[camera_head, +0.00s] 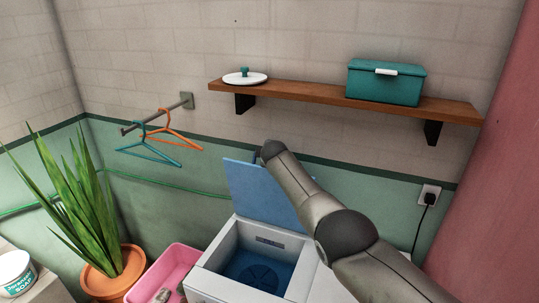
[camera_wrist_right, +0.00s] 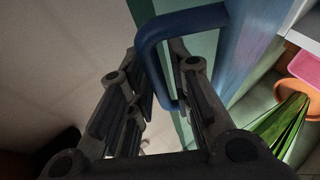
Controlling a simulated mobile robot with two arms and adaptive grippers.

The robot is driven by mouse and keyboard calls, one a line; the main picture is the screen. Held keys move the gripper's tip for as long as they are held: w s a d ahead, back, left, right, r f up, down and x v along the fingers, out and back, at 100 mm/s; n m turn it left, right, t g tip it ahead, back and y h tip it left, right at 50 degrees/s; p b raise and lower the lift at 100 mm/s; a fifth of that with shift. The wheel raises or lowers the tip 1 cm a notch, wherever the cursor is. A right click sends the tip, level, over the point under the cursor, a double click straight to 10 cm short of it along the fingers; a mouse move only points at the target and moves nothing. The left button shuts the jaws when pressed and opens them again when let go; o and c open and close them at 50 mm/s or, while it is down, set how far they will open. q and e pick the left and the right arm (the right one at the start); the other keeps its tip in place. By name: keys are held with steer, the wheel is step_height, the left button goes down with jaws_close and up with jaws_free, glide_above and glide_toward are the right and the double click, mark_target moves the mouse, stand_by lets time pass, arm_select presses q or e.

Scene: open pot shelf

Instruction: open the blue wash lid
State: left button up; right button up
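The blue wash lid (camera_head: 262,190) stands raised at the back of the white washer (camera_head: 225,262), so the round blue tub (camera_head: 259,271) shows. My right arm comes in from the right, and its end reaches the lid's top edge. The lid hides my right gripper's fingers in the head view. In the right wrist view, my right gripper (camera_wrist_right: 160,60) has its two fingers apart, with the blue loop handle (camera_wrist_right: 152,58) of the lid between them. One finger lies inside the loop; firm contact cannot be made out. My left gripper is not in view.
A wooden shelf (camera_head: 310,91) above holds a teal box (camera_head: 386,86) and a white lid (camera_head: 244,79). Hangers on a rod (camera_head: 150,117), a potted plant (camera_head: 108,285) and a pink basin (camera_head: 172,267) are at the left. A wall socket (camera_head: 428,196) is at the right.

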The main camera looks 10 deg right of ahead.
steer(key=shift+v, duration=0.85)
steer(key=v, duration=1)
steer(key=shift+s, duration=0.1)
